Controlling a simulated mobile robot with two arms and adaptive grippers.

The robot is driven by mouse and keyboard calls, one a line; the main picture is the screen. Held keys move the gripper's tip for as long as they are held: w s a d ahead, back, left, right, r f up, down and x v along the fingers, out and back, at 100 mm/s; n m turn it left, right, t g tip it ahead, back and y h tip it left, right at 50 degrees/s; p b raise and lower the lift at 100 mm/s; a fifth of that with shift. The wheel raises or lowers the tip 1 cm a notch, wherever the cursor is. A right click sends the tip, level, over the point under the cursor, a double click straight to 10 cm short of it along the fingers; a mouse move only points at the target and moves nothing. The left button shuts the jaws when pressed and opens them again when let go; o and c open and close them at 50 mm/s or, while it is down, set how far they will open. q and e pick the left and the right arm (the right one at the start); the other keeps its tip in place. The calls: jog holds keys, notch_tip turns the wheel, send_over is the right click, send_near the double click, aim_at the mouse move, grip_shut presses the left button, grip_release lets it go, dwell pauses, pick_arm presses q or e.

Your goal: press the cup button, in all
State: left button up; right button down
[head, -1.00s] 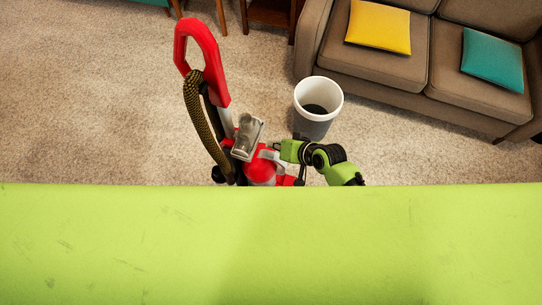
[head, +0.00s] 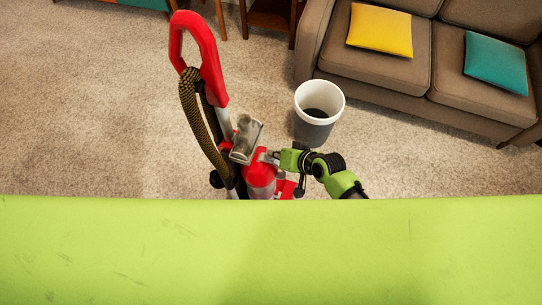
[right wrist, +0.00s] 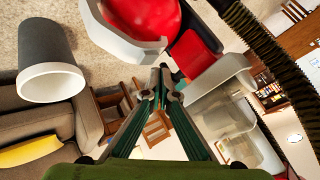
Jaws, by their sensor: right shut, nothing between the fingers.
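The upright vacuum (head: 212,75) has a red loop handle, a black and yellow hose, a clear greyish part (head: 246,138) and a rounded red body (head: 261,176). In the right wrist view the red body with its pale rim (right wrist: 143,18) is at the top, and the clear part (right wrist: 225,110) is to the right. My right gripper (head: 274,155) is shut and empty, close beside the vacuum's right side; I cannot tell whether it touches. Its fingertips (right wrist: 164,78) meet in the right wrist view. I cannot make out the cup button for certain. My left gripper is not in view.
A grey bin with a white rim (head: 319,92) stands just behind my right arm. A brown sofa (head: 395,62) with yellow and teal cushions fills the back right. Carpet (head: 100,110) is free to the left. My own green surface covers the bottom.

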jog(key=shift+f, duration=0.1)
dwell(0.7)
jog(key=shift+f, duration=0.3)
jog(key=shift+f+b, duration=0.55)
jog(key=shift+b, duration=0.1)
dwell(0.6)
jog(key=shift+r, duration=0.1)
jog(key=shift+r+p, duration=0.85)
jog(key=shift+p, duration=0.15)
notch_tip(320, 180, up, 5)
jog(key=p, duration=0.5)
jog(key=shift+r, duration=0.1)
dwell(0.5)
